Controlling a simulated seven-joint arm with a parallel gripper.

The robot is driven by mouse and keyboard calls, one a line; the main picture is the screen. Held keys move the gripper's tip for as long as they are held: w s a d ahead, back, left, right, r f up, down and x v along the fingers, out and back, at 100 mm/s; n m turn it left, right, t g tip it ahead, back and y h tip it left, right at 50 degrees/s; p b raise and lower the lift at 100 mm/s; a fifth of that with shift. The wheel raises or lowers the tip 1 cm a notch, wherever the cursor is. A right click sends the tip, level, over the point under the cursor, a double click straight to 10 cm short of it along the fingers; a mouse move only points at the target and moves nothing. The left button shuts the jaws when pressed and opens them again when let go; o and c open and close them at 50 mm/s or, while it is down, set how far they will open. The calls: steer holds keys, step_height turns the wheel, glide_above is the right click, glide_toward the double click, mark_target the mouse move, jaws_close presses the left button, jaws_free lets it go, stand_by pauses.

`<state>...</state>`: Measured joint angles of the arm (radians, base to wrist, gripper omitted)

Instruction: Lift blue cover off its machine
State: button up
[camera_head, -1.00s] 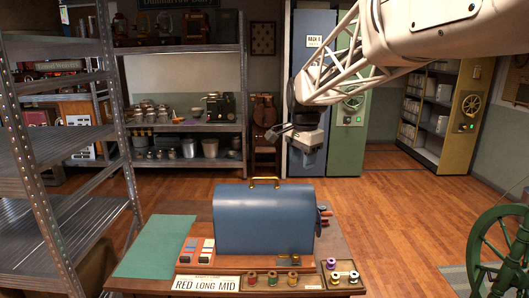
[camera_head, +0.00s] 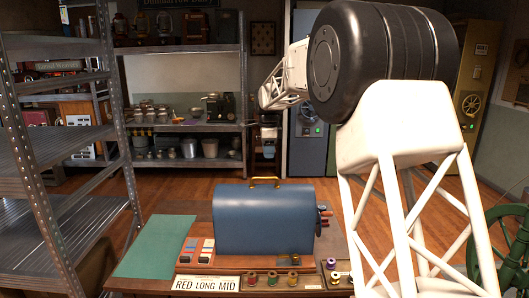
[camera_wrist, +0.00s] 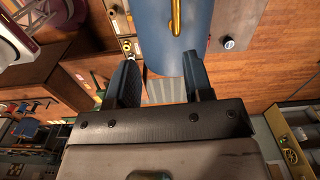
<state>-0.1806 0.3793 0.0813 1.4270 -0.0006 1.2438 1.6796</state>
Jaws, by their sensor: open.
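The blue cover (camera_head: 265,222) is a rounded box with a brass handle (camera_head: 264,181) on top. It stands on a wooden base on the table, and the machine under it is hidden. In the wrist view the cover (camera_wrist: 158,30) lies beyond the fingertips, with its handle (camera_wrist: 177,14) near the top edge. My gripper (camera_wrist: 160,72) is open and empty, its two dark fingers apart. In the head view it is small and partly unclear, behind and above the cover, apart from it.
A green mat (camera_head: 154,246) lies left of the cover. A sign reading RED LONG MID (camera_head: 206,284) and several thread spools (camera_head: 272,278) are in front. A metal shelf (camera_head: 70,190) stands at left, a green wheel (camera_head: 500,250) at right. My arm hides part of the right side.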

steer(key=shift+w+a+f+m, duration=0.2)
steer(key=shift+w+a+f, duration=0.15)
steer(key=shift+w, duration=0.3)
steer(key=shift+w+a+f+m, duration=0.2)
steer(key=shift+w+a+f, duration=0.15)
steer(key=shift+w, duration=0.3)
steer(key=shift+f, duration=0.2)
steer(key=shift+f, duration=4.65)
steer(key=shift+f, duration=0.15)
steer(key=shift+c, duration=0.2)
jaws_close()
steer(key=shift+r, duration=0.3)
